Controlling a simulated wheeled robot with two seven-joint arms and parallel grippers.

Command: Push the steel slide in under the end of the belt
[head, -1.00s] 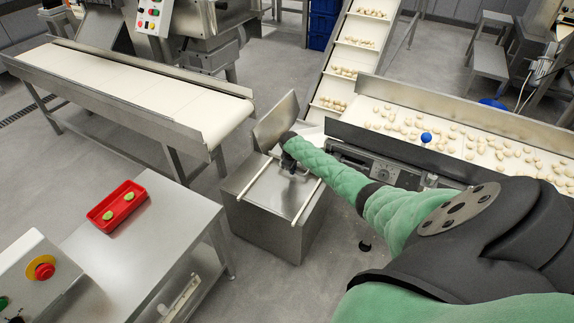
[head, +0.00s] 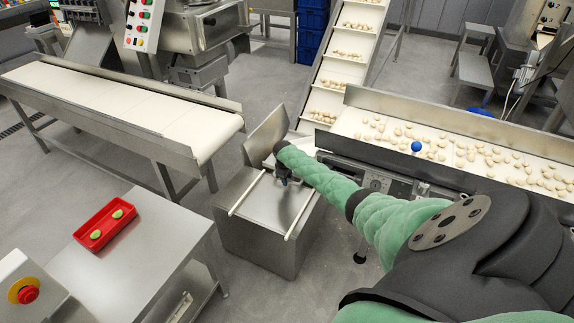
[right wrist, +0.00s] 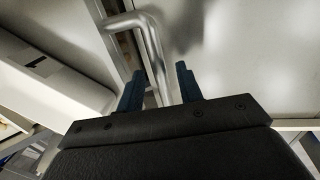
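The steel slide (head: 265,200) is a flat plate with a raised, tilted sheet (head: 265,136) at its far side. It lies between two pale rails on a steel box (head: 250,246). The end of the white belt (head: 215,133) is left of and behind it, with a visible gap. My right gripper (head: 284,177) is low over the plate's right half. In the right wrist view my fingers (right wrist: 159,90) stand apart, with a bent tube handle (right wrist: 152,50) showing between them. I cannot tell whether they touch it. My left gripper is out of view.
A steel table (head: 130,250) with a red tray (head: 105,224) stands front left. Open floor (head: 215,205) lies between the belt and the box.

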